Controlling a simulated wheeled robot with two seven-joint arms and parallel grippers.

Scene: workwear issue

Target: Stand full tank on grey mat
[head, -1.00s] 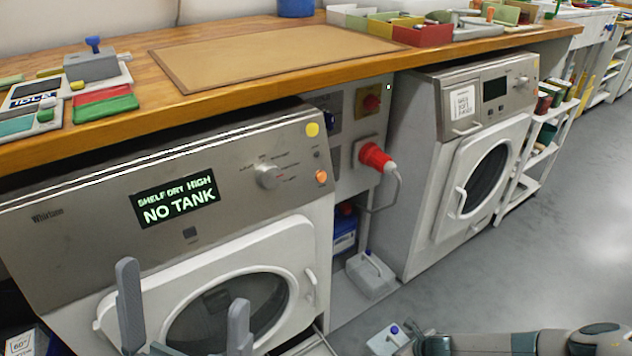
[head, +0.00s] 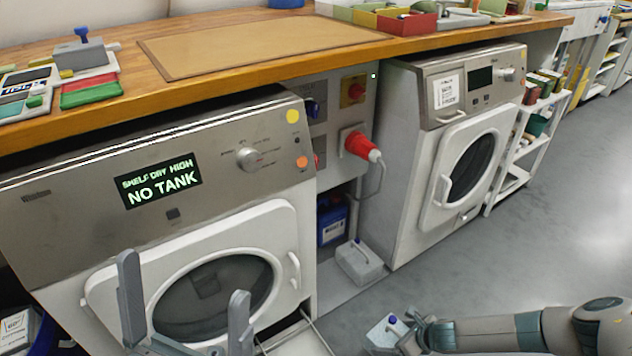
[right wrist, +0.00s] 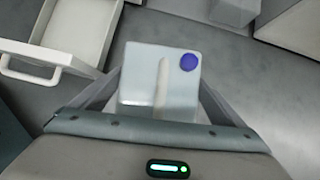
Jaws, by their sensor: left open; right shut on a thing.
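A pale grey tank with a blue cap (head: 384,338) is in my right gripper (head: 412,330), low at the bottom of the head view. In the right wrist view the tank (right wrist: 140,82) sits between the two fingers, its handle bar and blue cap facing the camera. My left gripper (head: 184,275) is open and empty in front of the left machine. A second grey tank with a blue cap (head: 360,262) stands on a lighter grey floor strip (head: 335,300) between the machines; I cannot tell whether this strip is the grey mat. Fill levels cannot be told.
The left machine (head: 60,235) displays "NO TANK". An open drawer or tray (head: 300,342) juts out below it; its handle shows in the right wrist view (right wrist: 45,62). A second machine (head: 405,170) stands right of the gap. A red plug (head: 356,145) and cable hang between. Floor at right is clear.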

